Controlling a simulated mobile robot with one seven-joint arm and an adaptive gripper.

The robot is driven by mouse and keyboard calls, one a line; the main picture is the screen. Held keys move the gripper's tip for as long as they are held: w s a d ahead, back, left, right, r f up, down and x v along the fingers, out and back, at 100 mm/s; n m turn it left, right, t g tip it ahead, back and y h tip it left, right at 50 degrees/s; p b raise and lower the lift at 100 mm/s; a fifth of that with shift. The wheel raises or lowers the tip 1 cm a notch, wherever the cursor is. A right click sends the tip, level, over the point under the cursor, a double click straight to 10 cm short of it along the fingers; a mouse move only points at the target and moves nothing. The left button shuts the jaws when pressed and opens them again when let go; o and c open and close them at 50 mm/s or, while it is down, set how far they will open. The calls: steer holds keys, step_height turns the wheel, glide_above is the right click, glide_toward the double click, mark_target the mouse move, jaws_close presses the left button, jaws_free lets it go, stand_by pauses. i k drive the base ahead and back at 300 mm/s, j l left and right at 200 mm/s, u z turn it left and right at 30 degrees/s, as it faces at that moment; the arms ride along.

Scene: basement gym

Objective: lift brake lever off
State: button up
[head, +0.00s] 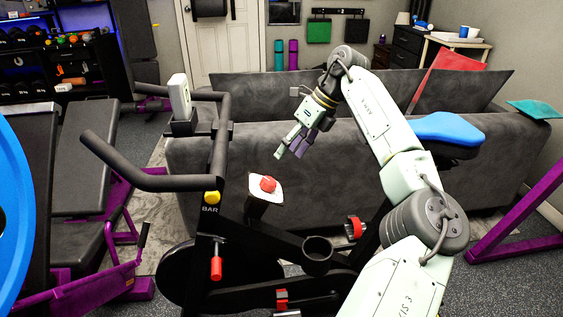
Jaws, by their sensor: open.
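The black exercise bike (262,245) stands in the middle of the head view. A red handle (216,265) hangs on its front post below a yellow knob (211,197) and the word BAR. A red knob (267,184) sits on a white plate on the frame. I cannot tell for certain which red part is the brake lever. My gripper (288,154) is open and empty, pointing down and to the left. It is above and to the right of the red knob, apart from both red parts.
The bike's black handlebar (150,182) with a pale console (179,97) stands left of my gripper. A cup holder (317,250) and a blue seat (447,129) are to the right. A grey sofa (345,170) is behind. A purple-framed bench (90,170) stands left.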

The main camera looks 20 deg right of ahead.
mark_target(216, 276)
steer(key=k+l, duration=0.1)
steer(key=k, duration=0.4)
steer(key=k+l, duration=0.1)
steer(key=k, duration=0.4)
